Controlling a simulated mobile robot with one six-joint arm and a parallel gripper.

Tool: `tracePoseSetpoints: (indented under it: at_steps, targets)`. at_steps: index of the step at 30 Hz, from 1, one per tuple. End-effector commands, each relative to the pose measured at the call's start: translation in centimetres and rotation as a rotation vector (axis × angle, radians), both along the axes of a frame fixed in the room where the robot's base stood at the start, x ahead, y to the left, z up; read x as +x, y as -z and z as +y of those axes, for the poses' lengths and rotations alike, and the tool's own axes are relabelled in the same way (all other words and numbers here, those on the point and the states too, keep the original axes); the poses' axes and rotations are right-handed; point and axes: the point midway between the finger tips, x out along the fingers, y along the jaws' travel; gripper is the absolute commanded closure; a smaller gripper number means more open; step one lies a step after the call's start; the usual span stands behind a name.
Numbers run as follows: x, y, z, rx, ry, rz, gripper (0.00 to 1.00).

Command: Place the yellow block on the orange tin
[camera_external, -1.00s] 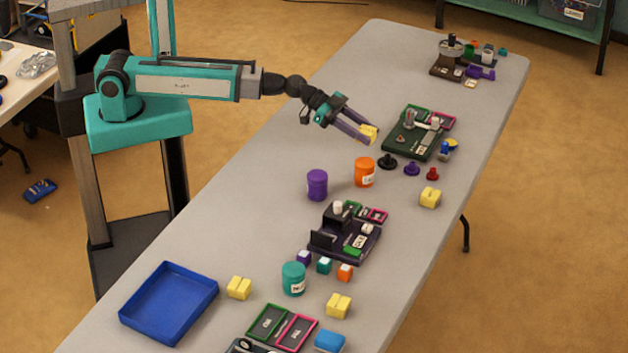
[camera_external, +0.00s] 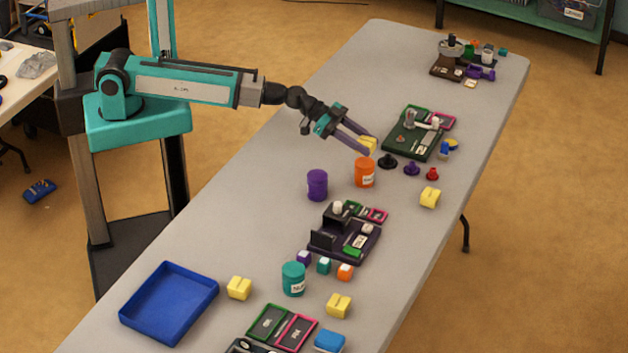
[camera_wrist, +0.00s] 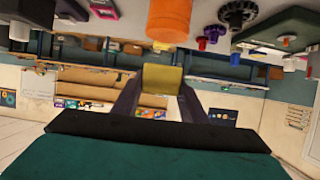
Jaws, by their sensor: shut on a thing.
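My gripper (camera_external: 363,146) is shut on a yellow block (camera_external: 368,144), held between the fingertips above the table. In the external view the block appears just above the orange tin (camera_external: 364,174), which stands upright on the table. The fingertips overlap the tin's upper edge in this view, and I cannot tell whether the block touches it. In the wrist view the block (camera_wrist: 162,80) sits between the two fingers, and the orange tin (camera_wrist: 169,20) appears above it in the picture, with a gap between them.
A purple tin (camera_external: 317,186) stands left of the orange tin. Black (camera_external: 387,161), purple (camera_external: 412,168) and red (camera_external: 432,174) pieces stand to the right, near a dark green board (camera_external: 408,141). Another yellow block (camera_external: 430,197) lies near the right edge. The table (camera_external: 265,190) is clear to the left.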

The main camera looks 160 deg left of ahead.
Motion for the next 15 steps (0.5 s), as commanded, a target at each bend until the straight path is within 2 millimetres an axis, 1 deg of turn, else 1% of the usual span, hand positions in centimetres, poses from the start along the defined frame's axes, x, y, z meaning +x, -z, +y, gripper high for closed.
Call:
tracePoseSetpoints:
  at_steps: [10, 15]
  targets:
    - [0.0, 0.1, 0.0, 0.0, 0.0, 0.0, 0.84]
    - [0.0, 1.2, 0.0, 0.0, -0.001, 0.0, 0.84]
